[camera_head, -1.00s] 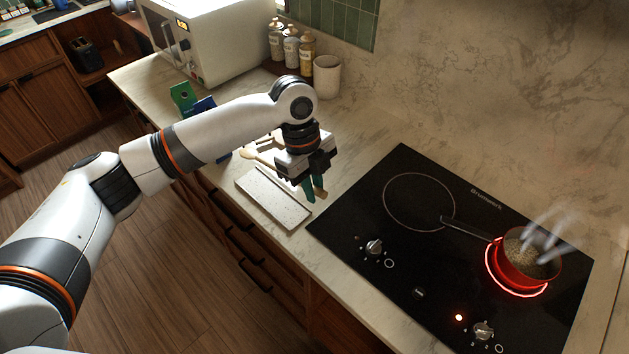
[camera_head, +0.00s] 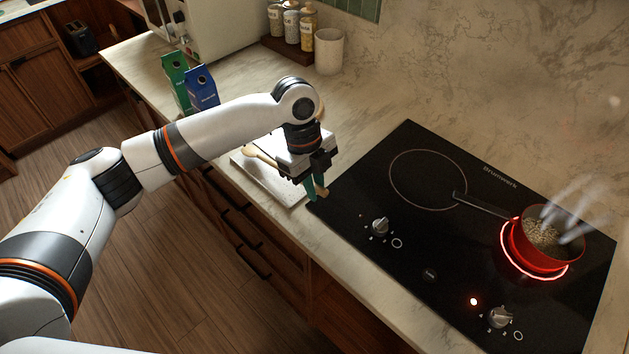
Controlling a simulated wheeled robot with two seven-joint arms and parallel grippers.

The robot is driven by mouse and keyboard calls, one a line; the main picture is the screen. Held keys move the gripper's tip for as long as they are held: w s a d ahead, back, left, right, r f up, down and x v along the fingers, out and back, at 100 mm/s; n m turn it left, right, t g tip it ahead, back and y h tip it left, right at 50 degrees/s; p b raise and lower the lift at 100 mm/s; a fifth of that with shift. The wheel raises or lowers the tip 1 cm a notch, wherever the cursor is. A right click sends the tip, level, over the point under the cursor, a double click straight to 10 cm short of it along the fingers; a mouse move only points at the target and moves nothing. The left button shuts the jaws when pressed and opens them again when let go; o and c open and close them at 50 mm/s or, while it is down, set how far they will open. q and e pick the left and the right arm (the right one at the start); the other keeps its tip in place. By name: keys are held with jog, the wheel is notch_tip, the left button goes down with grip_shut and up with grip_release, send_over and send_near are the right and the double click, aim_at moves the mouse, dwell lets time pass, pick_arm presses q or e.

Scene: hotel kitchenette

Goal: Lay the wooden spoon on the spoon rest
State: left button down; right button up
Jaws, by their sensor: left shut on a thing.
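My left gripper (camera_head: 315,187) hangs at the right end of the spoon rest, near the cooktop's left corner. Its teal fingers are shut on the wooden spoon (camera_head: 252,152), whose handle end shows at the fingertips. The spoon's pale head shows left of the gripper, over the far left part of the rest in the picture; the gripper hides its middle. I cannot tell whether the spoon touches the rest. The spoon rest (camera_head: 268,184) is a light, flat, rimmed tray on the counter, partly hidden by my arm and gripper. My right gripper is not in view.
The black cooktop (camera_head: 420,235) lies to the right, with a steaming red pot (camera_head: 543,245) on a glowing ring. A green carton (camera_head: 174,80) and a blue carton (camera_head: 201,88) stand behind my arm.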

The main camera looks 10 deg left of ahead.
pick_arm(q)
jog(key=c, duration=1.3)
grip_release()
jog(key=b+v, duration=0.2)
jog(key=v, duration=1)
